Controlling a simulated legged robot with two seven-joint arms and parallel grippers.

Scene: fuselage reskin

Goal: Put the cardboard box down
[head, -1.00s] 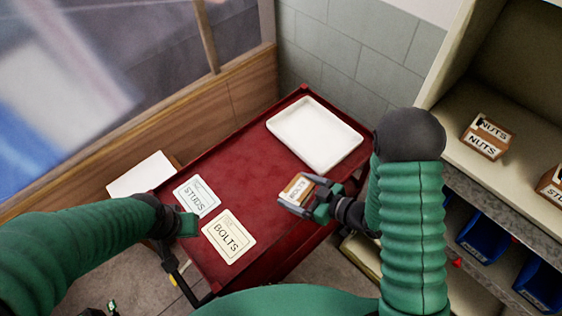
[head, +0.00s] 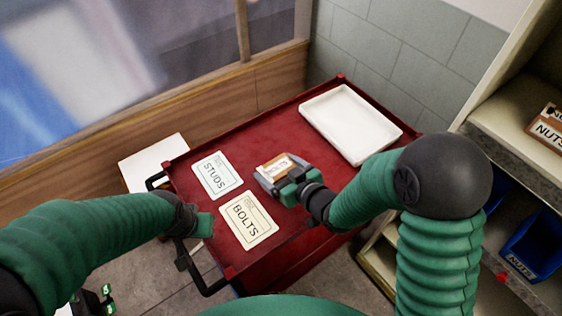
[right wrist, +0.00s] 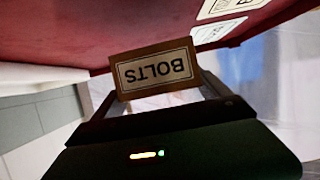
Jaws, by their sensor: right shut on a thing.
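The cardboard box (head: 277,166) is small and brown with a white label reading BOLTS. My right gripper (head: 274,178) is shut on it, over the red cart top (head: 252,152), just up and right of the white BOLTS card (head: 248,220). In the right wrist view the box (right wrist: 155,70) sits between the fingers, its label upside down. I cannot tell whether the box touches the cart top. My left gripper (head: 200,224) is at the cart's near left edge, beside the BOLTS card; its fingers are not clear.
A white STUDS card (head: 217,175) lies left of the box. An empty white tray (head: 350,123) stands at the cart's far right. Shelving at the right holds a NUTS box (head: 549,126) and blue bins (head: 535,246).

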